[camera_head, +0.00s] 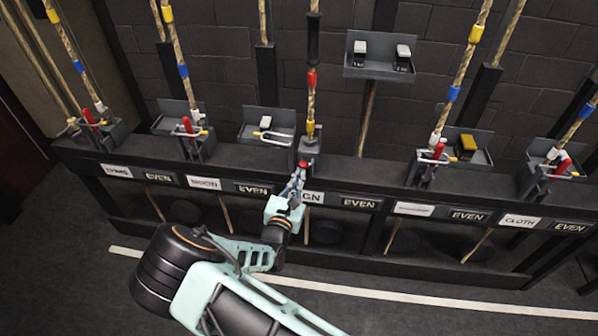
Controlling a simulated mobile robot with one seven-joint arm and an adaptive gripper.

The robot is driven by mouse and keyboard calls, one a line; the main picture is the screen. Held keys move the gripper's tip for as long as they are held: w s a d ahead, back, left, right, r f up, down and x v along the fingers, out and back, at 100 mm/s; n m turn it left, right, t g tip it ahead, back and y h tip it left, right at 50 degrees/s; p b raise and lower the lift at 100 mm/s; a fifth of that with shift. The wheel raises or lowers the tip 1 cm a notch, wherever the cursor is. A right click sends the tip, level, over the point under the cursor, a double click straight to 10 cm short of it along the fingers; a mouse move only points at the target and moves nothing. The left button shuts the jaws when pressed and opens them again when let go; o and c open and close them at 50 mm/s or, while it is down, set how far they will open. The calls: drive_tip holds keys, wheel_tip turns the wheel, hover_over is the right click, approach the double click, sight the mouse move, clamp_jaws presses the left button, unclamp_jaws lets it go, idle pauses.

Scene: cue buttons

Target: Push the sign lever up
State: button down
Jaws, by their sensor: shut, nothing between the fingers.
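The sign lever has a red handle (302,163), which shows just beyond my fingertips at the middle of the rack. The lever's grey bracket (311,147) stands on the shelf behind it, with a rope rising from it. The white label (313,198) below reads "GN", its left part hidden by my gripper. My gripper (300,172) is shut and empty, its fingertips at or just under the red handle. I cannot tell whether they touch it. The lever's lower part is hidden behind the fingers.
Other red-handled levers stand along the rack, such as one above the "CLOTH" label (519,220) and one on the left (187,125). Small trays with weights (380,68) sit behind. The floor in front, with a white line (420,302), is clear.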

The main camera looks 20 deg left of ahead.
drive_tip(key=w+r+g+p, duration=0.1)
drive_tip(key=p, duration=0.1)
drive_tip(key=w+r+g+p, duration=0.1)
drive_tip(key=r+p, duration=0.1)
drive_tip(key=w+r+g+p, duration=0.1)
drive_tip(key=g+p, duration=0.1)
drive_tip(key=shift+w+a+r+h, duration=0.3)
drive_tip(key=shift+a+r+h, duration=0.05)
drive_tip(key=shift+r+h, duration=0.05)
drive_tip(key=shift+w+a+g, duration=0.1)
drive_tip(key=shift+w+g, duration=0.2)
drive_tip(key=shift+w, duration=0.05)
drive_tip(key=shift+w+a+r+b, duration=0.2)
drive_tip(key=shift+w+b, duration=0.15)
drive_tip(key=shift+w, duration=0.25)
drive_tip(key=shift+w+a+r+b, duration=0.1)
drive_tip(key=shift+w+r+b, duration=0.2)
drive_tip(key=shift+w, duration=0.35)
drive_tip(key=shift+w+a+r+b, duration=0.15)
drive_tip(key=shift+w+b, duration=0.25)
drive_tip(key=shift+w, duration=0.2)
drive_tip(key=shift+w+a+r, duration=0.1)
drive_tip(key=shift+w+r, duration=0.15)
drive_tip(key=shift+r, duration=0.1)
